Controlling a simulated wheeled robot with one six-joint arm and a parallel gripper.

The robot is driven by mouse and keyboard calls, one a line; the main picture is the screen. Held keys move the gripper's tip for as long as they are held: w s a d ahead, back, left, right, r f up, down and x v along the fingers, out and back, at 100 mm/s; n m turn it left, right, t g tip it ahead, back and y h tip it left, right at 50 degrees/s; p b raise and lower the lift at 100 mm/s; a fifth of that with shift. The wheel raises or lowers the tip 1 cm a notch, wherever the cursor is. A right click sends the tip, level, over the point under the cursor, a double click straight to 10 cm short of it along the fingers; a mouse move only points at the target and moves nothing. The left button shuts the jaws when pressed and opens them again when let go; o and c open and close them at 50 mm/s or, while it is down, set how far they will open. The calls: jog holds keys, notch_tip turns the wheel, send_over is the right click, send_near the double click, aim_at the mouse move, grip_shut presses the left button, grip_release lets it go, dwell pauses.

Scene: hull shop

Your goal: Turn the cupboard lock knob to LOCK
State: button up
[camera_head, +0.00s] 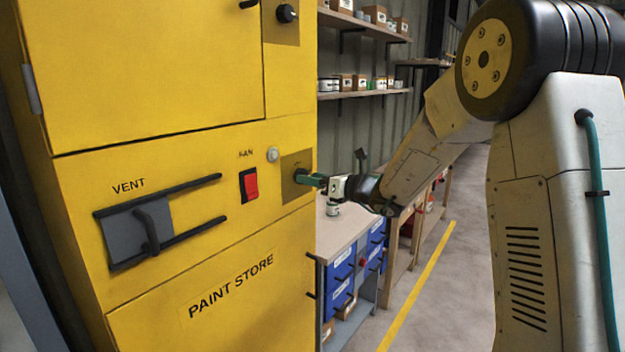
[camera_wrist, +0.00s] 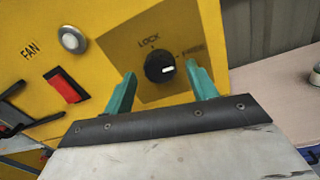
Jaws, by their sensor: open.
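The black lock knob (camera_wrist: 159,67) sits on a brownish plate (camera_wrist: 186,43) on the yellow cupboard. LOCK is printed above it and FREE, at an angle, to its right in the wrist view. The knob's white mark points right, on the FREE side, not at LOCK. My gripper (camera_wrist: 160,80) is open, with one teal finger on each side of the knob; I cannot tell whether either touches it. In the head view my gripper (camera_head: 312,181) is at the plate (camera_head: 291,188), and its fingers largely hide the knob.
Left of the plate are a red FAN switch (camera_head: 249,184) and a pale round button (camera_head: 272,154). A VENT slider (camera_head: 148,232) is further left. Another black knob (camera_head: 287,13) is higher up. A bench (camera_head: 340,231) with blue drawers stands behind, to the right.

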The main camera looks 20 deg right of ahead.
jog(key=shift+w+a, duration=0.2)
jog(key=shift+w, duration=0.05)
jog(key=c, duration=1)
